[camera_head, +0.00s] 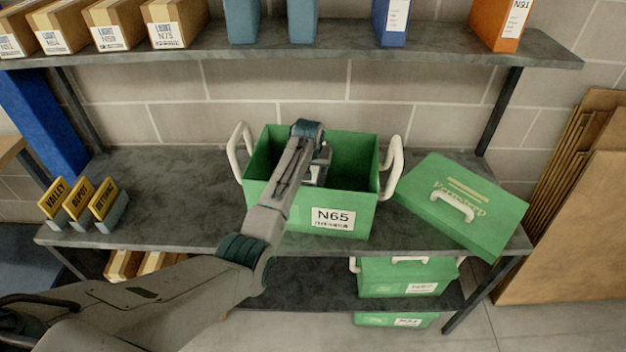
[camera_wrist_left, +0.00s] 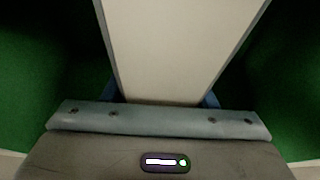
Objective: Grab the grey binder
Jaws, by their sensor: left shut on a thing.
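The green box labelled N65 (camera_head: 318,217) stands open on the middle shelf, with white handles at both sides. My left arm reaches into it from above, and my left gripper (camera_head: 318,172) is down inside the box. In the left wrist view the gripper (camera_wrist_left: 163,98) is shut on a pale panel with grey edges, which I take for the grey binder (camera_wrist_left: 180,45). Green box walls show on both sides of it. Most of the binder is hidden from the head view by my arm and the box. My right gripper is not in view.
A green lid (camera_head: 465,203) lies tilted on the shelf right of the box. Yellow-black signs (camera_head: 82,206) stand at the left. The upper shelf (camera_head: 290,42) holds cartons and binders above the box. The shelf (camera_head: 165,190) left of the box is clear.

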